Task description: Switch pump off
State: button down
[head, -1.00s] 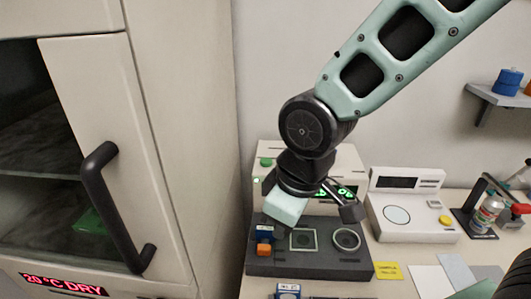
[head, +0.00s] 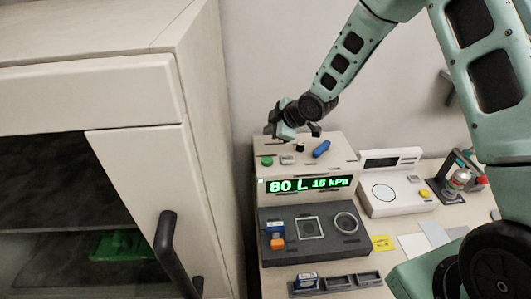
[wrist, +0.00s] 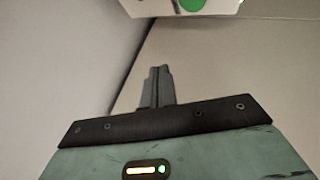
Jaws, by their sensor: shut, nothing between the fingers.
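The particle classifier (head: 310,150) is a pale box with a dark front deck and a lit green display (head: 308,184) reading "80 L 15 kPa". Its sloped top carries a green button (head: 267,161), a pale switch (head: 287,160), a black knob (head: 300,147) and a blue lever (head: 321,149). I cannot tell which of them is the pump control. My gripper (wrist: 159,84) is shut and empty. In the head view it hangs over the back of the classifier's top, its fingertips hard to make out. In the wrist view the green button (wrist: 192,4) shows at the top edge, apart from the fingers.
A pale cabinet (head: 150,75) with a dark handle stands close on the left. A white scale (head: 390,190) stands to the right. A blue and orange piece (head: 276,233) sits on the deck, and a slotted tray (head: 335,282) lies in front.

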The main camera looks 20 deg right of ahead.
jog(key=shift+w+f, duration=0.1)
dwell(0.3)
jog(key=b, duration=0.6)
send_over(265, 158)
jog(key=s+d, duration=0.1)
jog(key=s, duration=0.1)
notch_tip(265, 158, down, 7)
jog(key=shift+w+d+f, duration=0.1)
jog(key=shift+w+f, duration=0.05)
jog(key=shift+f, duration=0.05)
jog(key=shift+f+b, duration=0.35)
jog(key=shift+f, duration=0.3)
dwell(0.8)
jog(key=shift+f+b, duration=0.45)
jog(key=shift+b, duration=0.05)
jog(key=shift+f+b, duration=0.75)
jog(key=shift+f, duration=0.05)
dwell(0.9)
jog(key=shift+r, duration=0.1)
jog(key=shift+r+p, duration=0.85)
jog(key=shift+r, duration=0.35)
